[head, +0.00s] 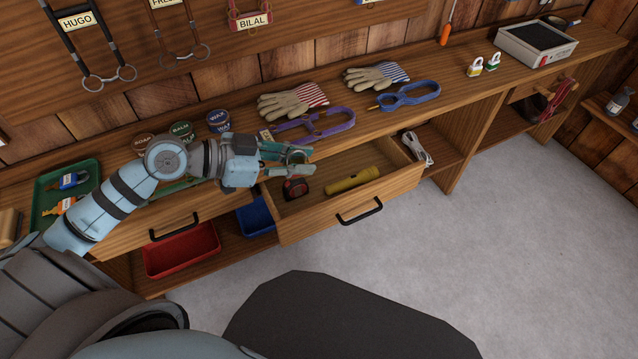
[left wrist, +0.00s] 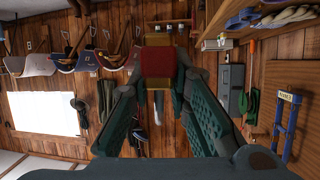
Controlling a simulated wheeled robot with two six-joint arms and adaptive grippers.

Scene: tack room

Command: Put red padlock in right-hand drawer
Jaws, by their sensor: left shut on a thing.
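My left gripper (head: 292,160) reaches in from the left, above the left part of the open drawer (head: 360,197). In the left wrist view it is shut on the red padlock (left wrist: 157,66), a red block with a yellowish part between the fingertips. In the head view the padlock is mostly hidden by the fingers. The open drawer is the right one of the pair and holds a yellow flashlight (head: 352,180) and a dark tape measure with red (head: 295,188). The left drawer, with a black handle (head: 174,228), is shut. My right gripper is not in view.
A green tray (head: 88,182) is at left. The drawer's right part has bare room.

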